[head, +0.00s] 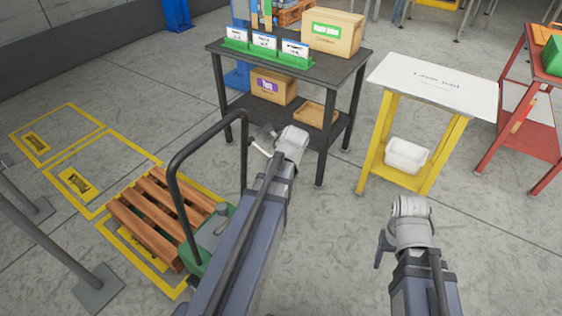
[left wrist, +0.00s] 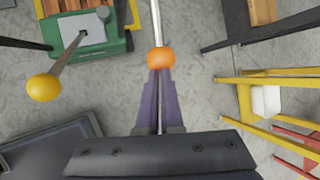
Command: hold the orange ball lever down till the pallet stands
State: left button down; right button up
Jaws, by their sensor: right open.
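The orange ball (left wrist: 160,58) of a metal-rod lever shows in the left wrist view, right at the tips of my left gripper (left wrist: 160,75). The fingers are close together with a thin gap; whether they press on the ball is unclear. A yellow ball lever (left wrist: 44,88) rises from the green unit (left wrist: 118,42) to the left. In the head view the wooden pallet (head: 150,220) lies low beside the green unit (head: 222,212), and my left arm hides the orange ball. My right gripper (head: 382,246) is open and empty at lower right, away from the levers.
A dark hoop handle (head: 176,165) stands over the green unit. A dark two-tier table (head: 340,75) with boxes, a yellow stand (head: 452,130) with a white top and a red rack (head: 520,130) stand to the right. Grey floor (head: 330,240) between my arms is clear.

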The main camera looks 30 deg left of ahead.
pick_arm(q)
jog(key=d+f+p+v, duration=0.1)
jog(key=d+p+v, duration=0.1)
jog(key=p+v, duration=0.9)
jog(key=v, duration=0.3)
jog(key=shift+d+f, duration=0.1)
dwell(0.4)
jog(key=s+d+n+g+h+p, duration=0.1)
jog(key=s+d+n+g, duration=0.1)
jog(key=s+d+n, duration=0.3)
jog(key=s+d+n+g+h+p, duration=0.2)
jog(key=s+d+n, duration=0.4)
jog(key=d+n, duration=0.5)
jog(key=shift+d+g, duration=0.3)
jog(key=shift+d, duration=2.3)
